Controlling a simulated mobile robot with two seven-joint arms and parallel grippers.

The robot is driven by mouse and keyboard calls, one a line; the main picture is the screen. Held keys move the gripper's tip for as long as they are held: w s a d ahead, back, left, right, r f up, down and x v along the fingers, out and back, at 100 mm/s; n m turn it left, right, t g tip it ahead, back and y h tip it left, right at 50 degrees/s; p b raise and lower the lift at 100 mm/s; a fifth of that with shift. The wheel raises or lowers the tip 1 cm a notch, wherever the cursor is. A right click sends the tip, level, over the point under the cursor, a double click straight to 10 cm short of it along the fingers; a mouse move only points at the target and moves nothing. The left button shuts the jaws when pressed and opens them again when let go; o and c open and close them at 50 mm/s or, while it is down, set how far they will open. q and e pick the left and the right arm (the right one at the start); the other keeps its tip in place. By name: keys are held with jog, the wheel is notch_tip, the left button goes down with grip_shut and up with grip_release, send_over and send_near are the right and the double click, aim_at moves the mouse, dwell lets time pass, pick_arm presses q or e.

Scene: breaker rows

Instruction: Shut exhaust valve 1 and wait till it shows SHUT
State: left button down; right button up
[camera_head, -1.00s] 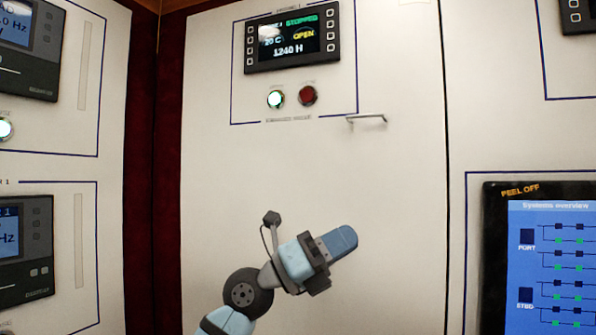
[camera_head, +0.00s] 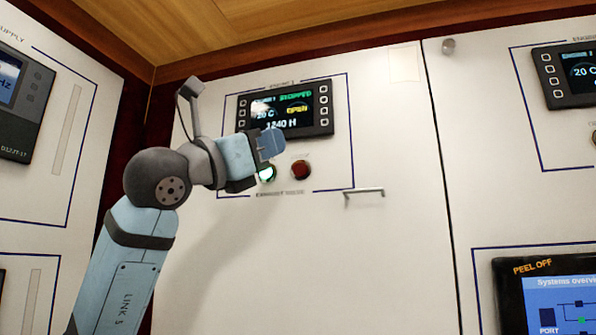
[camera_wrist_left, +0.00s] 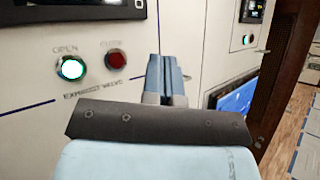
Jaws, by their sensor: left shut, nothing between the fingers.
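The engine 1 panel display (camera_head: 285,110) reads STOPPED, OPEN and 1240 H. Below it are the lit green-white open button (camera_head: 267,174) and the dark red button (camera_head: 301,169), over an exhaust valve label. In the left wrist view the open button (camera_wrist_left: 71,68) glows and the close button (camera_wrist_left: 116,60) is dark red. My left gripper (camera_head: 270,146) is shut and empty. In the head view it overlaps the display's lower edge and part of the open button. In the wrist view its fingers (camera_wrist_left: 162,76) are right of the close button, apart from it. My right gripper is out of view.
A metal handle (camera_head: 364,192) sticks out of the cabinet door right of the buttons. A second display (camera_head: 575,75) is at the upper right, and a systems overview screen (camera_head: 555,300) at the lower right. The door below the buttons is bare.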

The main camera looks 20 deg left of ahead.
aim_at(300, 170)
pick_arm(q)
jog(key=shift+w, duration=0.15)
jog(key=shift+w+d+p, duration=0.2)
jog(key=shift+w+p, duration=1.5)
jog(key=shift+w, duration=2.6)
jog(key=shift+w, duration=0.45)
